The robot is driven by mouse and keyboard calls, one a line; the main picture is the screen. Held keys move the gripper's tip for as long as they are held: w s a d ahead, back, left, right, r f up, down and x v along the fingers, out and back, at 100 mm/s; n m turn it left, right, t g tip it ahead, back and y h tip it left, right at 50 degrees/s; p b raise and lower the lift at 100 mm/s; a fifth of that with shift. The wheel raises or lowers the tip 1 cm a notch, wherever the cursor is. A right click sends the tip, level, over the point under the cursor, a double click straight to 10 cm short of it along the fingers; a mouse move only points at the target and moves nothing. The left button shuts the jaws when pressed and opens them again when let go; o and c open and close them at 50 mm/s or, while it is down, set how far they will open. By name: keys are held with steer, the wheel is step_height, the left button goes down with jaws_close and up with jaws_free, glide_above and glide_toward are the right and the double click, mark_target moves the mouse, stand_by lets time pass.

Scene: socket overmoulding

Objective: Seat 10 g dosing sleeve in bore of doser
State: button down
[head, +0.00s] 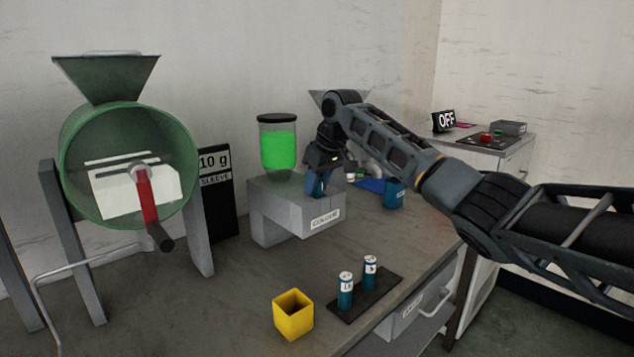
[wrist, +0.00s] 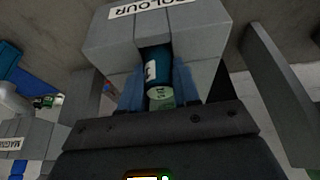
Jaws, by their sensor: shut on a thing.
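The doser (head: 268,217) is a grey block marked COLOUR, with a jar of green material on top. It also fills the top of the wrist view (wrist: 105,45), where a recess opens in its face. My gripper (head: 319,183) is at the doser's right side, its blue fingers pointing down. In the wrist view my gripper (wrist: 158,90) is shut on a dark blue sleeve (wrist: 154,62) with a white label and a pale green end. The sleeve's far part lies within the recess outline. How deep it sits, and whether it touches the walls, I cannot tell.
Two blue sleeves (head: 345,291) stand on a dark holder (head: 343,313). A yellow open box (head: 293,315) is beside it. A green drum (head: 130,165) with a red crank stands left, near a "10 g SLEEVE" sign (head: 215,180). A blue container (head: 394,193) is right of the doser.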

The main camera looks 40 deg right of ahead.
steer(key=shift+f, duration=0.2)
steer(key=shift+s+f, duration=0.1)
steer(key=shift+f, duration=0.35)
steer(key=c, duration=0.8)
jaws_free()
steer(key=shift+f, duration=0.25)
steer(key=shift+a, duration=0.1)
steer(key=shift+r, duration=0.25)
steer(key=v, duration=1.3)
steer(key=shift+w+r, duration=0.25)
steer(key=shift+w, duration=0.05)
